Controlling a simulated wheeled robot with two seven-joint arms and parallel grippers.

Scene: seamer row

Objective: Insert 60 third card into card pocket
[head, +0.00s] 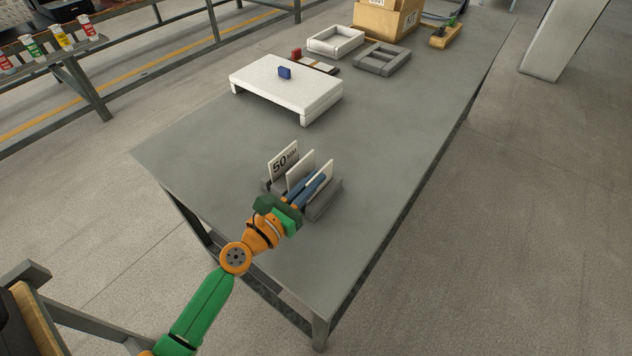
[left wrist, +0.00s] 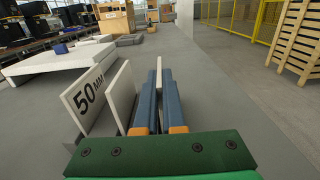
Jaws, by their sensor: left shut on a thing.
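The grey card holder (head: 325,204) stands near the front end of the table. The white card marked 50 (head: 281,162) stands upright in its left part and also shows in the left wrist view (left wrist: 86,98). A second white card (head: 303,163) stands beside it, its face turned from view; the left wrist view shows it too (left wrist: 120,97). My left gripper (head: 317,182) has its blue fingers shut on a third white card (head: 327,169), seen edge-on between them in the left wrist view (left wrist: 159,75). This card is upright over the right part of the holder. Its lower edge and number are hidden.
A white raised stand (head: 285,92) with a small blue block (head: 284,72) sits farther back. Behind it are a white tray (head: 336,41), a grey tray (head: 382,56) and a cardboard box (head: 386,18). The grey table (head: 400,130) is clear right of the holder.

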